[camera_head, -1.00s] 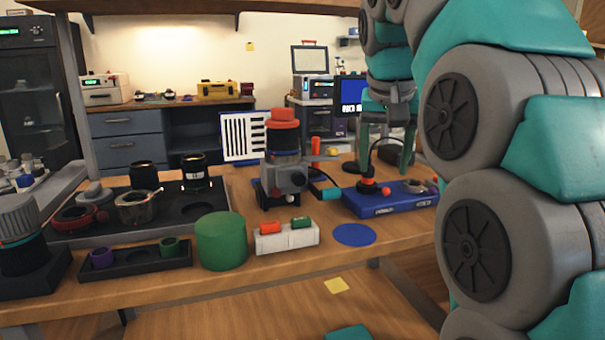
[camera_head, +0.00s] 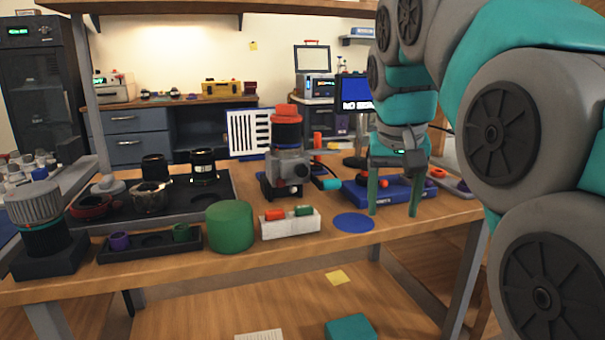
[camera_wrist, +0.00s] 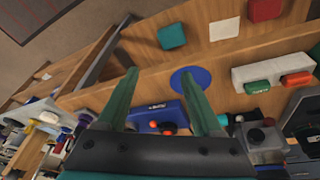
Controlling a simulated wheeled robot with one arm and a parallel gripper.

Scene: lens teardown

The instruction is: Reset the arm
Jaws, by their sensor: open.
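My gripper (camera_head: 393,212) is open and empty, with its two green fingers pointing down near the front edge of the workbench (camera_head: 300,248). In the head view it is in front of the blue base (camera_head: 350,190) and right of the flat blue disc (camera_head: 354,223). In the wrist view my gripper (camera_wrist: 165,92) has its fingers spread, with the blue base (camera_wrist: 150,116) and its red knobs showing between them. The blue disc (camera_wrist: 188,80) lies beside the right finger there.
A grey device with a red cap (camera_head: 286,165) stands at mid-bench. A white block with red and green pieces (camera_head: 290,226), a green cylinder (camera_head: 230,228) and a dark tray with lens parts (camera_head: 215,215) are to the left. A lower shelf (camera_head: 270,305) runs below.

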